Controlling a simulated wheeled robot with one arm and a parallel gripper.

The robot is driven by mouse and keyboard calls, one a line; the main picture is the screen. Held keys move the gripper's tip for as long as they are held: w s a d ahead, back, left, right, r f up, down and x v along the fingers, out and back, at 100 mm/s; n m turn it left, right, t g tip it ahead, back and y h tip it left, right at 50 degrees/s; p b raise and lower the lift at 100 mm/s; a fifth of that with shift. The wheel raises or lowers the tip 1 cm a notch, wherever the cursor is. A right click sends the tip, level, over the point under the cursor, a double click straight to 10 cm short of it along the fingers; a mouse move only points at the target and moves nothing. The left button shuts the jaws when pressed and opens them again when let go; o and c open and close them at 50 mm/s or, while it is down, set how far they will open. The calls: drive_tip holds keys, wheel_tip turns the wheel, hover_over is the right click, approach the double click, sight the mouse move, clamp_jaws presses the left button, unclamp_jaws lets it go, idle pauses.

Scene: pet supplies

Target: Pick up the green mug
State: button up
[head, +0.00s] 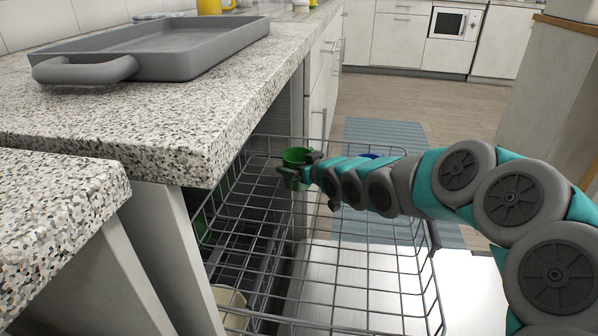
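The green mug (296,155) is at the far end of the wire rack, in the middle of the head view. It looks upright, with its open rim facing up. My gripper (299,171) is at the mug, with a dark finger across its near side and dark gripper parts at its right. The gripper hides part of the mug's lower body. I cannot tell whether the fingers press on the mug or whether the mug rests on the rack.
The wire rack (336,288) stands pulled out beside the speckled counter (180,125). A beige dish (231,303) sits low at the near left, and a blue item (370,156) shows behind my arm. A grey tray (165,62) lies on the counter. Floor beyond is open.

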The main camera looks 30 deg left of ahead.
drive_tip(key=shift+a+f, duration=0.1)
drive_tip(key=c, duration=1.3)
